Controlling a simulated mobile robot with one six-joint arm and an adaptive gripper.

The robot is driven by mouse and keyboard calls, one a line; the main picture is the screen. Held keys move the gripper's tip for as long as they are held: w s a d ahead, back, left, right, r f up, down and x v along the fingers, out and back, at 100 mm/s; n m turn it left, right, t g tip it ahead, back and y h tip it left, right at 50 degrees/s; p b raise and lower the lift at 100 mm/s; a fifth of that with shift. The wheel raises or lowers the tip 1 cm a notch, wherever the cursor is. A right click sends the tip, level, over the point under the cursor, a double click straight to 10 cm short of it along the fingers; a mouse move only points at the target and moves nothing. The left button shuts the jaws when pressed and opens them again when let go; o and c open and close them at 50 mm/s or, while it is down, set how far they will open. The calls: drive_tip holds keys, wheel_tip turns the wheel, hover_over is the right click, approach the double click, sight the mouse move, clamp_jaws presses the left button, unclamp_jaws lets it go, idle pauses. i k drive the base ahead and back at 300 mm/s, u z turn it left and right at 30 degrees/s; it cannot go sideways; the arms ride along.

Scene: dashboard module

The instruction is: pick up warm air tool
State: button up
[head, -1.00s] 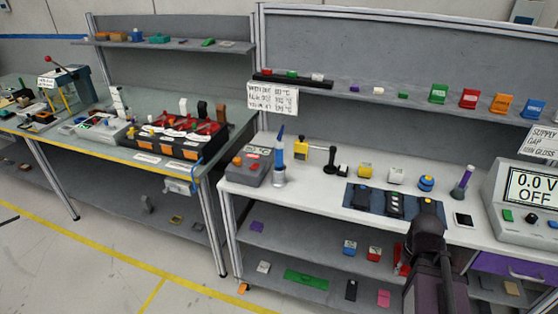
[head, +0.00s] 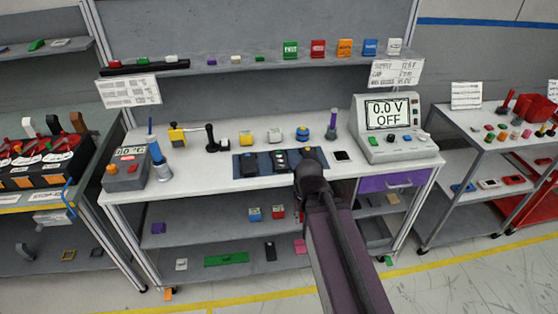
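A small grey station (head: 126,170) with an orange knob, a red button and a display in °C stands at the left end of the white bench. Beside it, a blue upright tool (head: 152,140) stands in a silver holder (head: 160,168); this looks like the warm air tool. My dark purple arm reaches up from the bottom middle, over the bench's front edge, well to the right of the tool. No gripper fingers show, so I cannot see whether the gripper is open.
A blue mat (head: 237,167) with dark devices lies mid-bench, partly behind my arm. A yellow-and-black part (head: 177,134) and a black stand (head: 212,140) are right of the tool. A power supply (head: 391,130) reading 0.0 V stands at the right end. Floor shows at lower right.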

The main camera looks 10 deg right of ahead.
sight(151, 141)
drive_tip(key=k, duration=1.3)
drive_tip(key=z, duration=0.2)
drive_tip(key=i, duration=1.5)
drive_tip(key=u, duration=0.7)
drive_tip(key=i, duration=0.45)
drive_tip(key=u, duration=0.15)
